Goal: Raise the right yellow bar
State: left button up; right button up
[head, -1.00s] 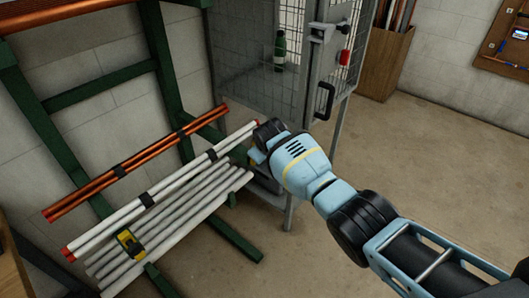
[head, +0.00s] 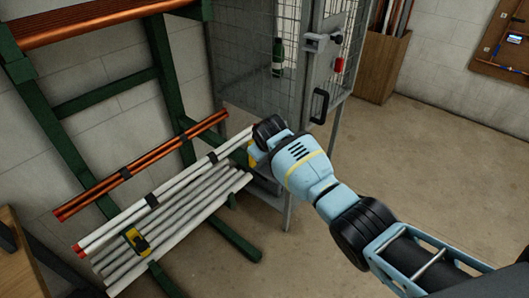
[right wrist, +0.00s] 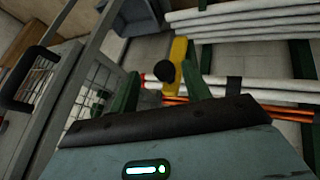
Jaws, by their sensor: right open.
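The right yellow bar (right wrist: 179,60) shows in the right wrist view as a short upright piece with a black round knob, in front of the white tubes. In the head view only a small yellow patch (head: 252,156) of it shows beside my right gripper (head: 257,146), whose black and blue wrist hides the rest. In the right wrist view my right gripper (right wrist: 163,90) is open, with the bar just ahead of it. Whether they touch is unclear. A second yellow piece with a black centre (head: 137,241) sits on the left part of the white tubes. My left gripper is out of view.
White tubes (head: 185,205) and red-orange tubes (head: 140,166) lie on a dark green rack (head: 172,85). A grey mesh cage (head: 250,70) with a black handle (head: 319,106) stands close behind my right gripper. The floor (head: 430,165) at right is clear.

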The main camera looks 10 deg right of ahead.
jog(key=shift+v, duration=1.05)
jog(key=s+f+m+y, duration=0.2)
jog(key=s+f, duration=1.9)
jog(key=s, duration=0.1)
jog(key=s+d+m+t, duration=0.1)
jog(key=s+d, duration=0.2)
jog(key=s, duration=1)
jog(key=s+d+m+t, duration=0.1)
jog(key=s+d, duration=0.2)
jog(key=s, duration=1.1)
jog(key=shift+s+d+r, duration=0.2)
jog(key=shift+s+r, duration=0.1)
jog(key=shift+r, duration=0.1)
